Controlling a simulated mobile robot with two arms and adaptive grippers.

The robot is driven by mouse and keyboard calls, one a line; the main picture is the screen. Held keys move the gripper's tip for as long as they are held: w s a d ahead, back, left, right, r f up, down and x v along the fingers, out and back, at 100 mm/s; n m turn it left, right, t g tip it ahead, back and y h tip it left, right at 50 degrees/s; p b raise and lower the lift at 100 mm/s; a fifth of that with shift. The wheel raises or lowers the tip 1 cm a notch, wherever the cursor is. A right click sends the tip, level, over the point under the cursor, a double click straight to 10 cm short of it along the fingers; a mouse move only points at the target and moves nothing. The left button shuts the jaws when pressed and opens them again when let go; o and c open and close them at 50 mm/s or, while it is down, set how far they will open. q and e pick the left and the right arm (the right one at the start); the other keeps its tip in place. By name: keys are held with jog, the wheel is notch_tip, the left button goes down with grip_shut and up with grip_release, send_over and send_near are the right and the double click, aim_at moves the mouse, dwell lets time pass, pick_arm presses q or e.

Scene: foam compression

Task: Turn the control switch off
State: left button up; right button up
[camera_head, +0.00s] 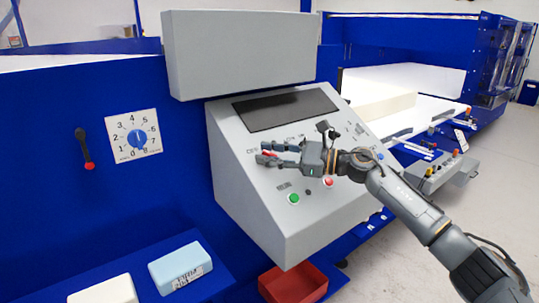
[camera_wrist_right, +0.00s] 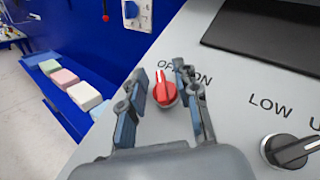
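The control switch is a red round knob (camera_wrist_right: 165,93) on the grey sloped control panel (camera_head: 240,190). In the wrist view its white pointer mark faces up, toward the partly covered OFF lettering, with ON to the right. In the head view only a little of the red knob (camera_head: 266,153) shows between the fingers. My right gripper (camera_wrist_right: 160,83) is open, with one finger on each side of the knob. It also shows over the panel's left part in the head view (camera_head: 262,152). I cannot tell whether the fingers touch the knob. My left gripper is out of view.
A black knob (camera_wrist_right: 290,150) marked LOW sits to the right of the switch. A green button (camera_head: 294,198) and a red button (camera_head: 329,182) are lower on the panel. A dark screen (camera_head: 287,110) lies above. A red bin (camera_head: 293,285) stands below.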

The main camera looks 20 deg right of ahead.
jog(key=v, duration=1.2)
jog(key=shift+w+f, duration=0.1)
jog(key=shift+w, duration=0.05)
